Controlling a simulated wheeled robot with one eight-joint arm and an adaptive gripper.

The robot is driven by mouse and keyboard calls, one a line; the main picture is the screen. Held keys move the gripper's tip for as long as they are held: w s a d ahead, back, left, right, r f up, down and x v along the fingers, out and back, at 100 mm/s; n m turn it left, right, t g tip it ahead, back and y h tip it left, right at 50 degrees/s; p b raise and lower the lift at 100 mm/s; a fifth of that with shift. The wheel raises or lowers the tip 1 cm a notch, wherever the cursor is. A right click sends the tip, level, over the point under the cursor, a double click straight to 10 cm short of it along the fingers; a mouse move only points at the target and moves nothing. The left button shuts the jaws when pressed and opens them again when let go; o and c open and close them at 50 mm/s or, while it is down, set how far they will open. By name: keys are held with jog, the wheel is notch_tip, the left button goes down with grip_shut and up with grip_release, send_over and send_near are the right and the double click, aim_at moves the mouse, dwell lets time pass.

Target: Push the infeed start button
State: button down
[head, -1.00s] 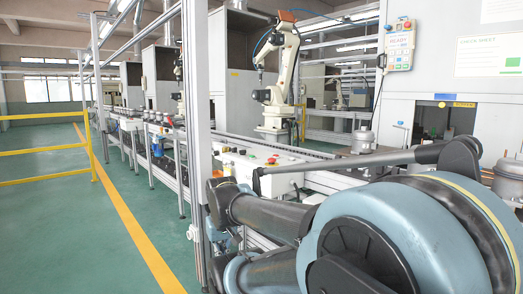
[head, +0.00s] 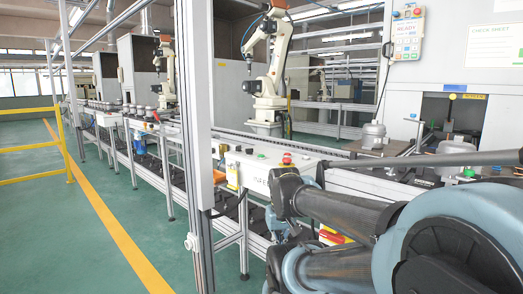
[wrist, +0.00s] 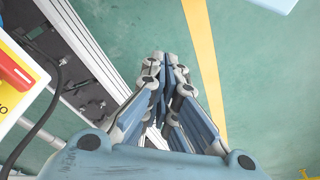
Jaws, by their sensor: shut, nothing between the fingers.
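In the head view a white control box (head: 265,171) stands at the near side of the conveyor. It has a red mushroom button (head: 287,158) on top and a small green button (head: 261,156) to its left. I cannot read which one is the infeed start button. My gripper (wrist: 168,60) shows in the wrist view with its fingers together and empty, over the green floor. It touches no button.
An aluminium post (head: 193,120) stands left of the control box. A white robot arm (head: 266,75) stands behind the conveyor.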

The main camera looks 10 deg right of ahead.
jog(key=shift+r, duration=0.1)
notch_tip(320, 180, up, 38)
jog(key=n+g, duration=0.2)
jog(key=n, duration=0.5)
send_over(261, 156)
jog(key=w, duration=0.2)
jog(key=shift+w+a, duration=0.15)
jog(key=shift+w, duration=0.05)
jog(key=shift+f, duration=0.2)
notch_tip(261, 156, down, 14)
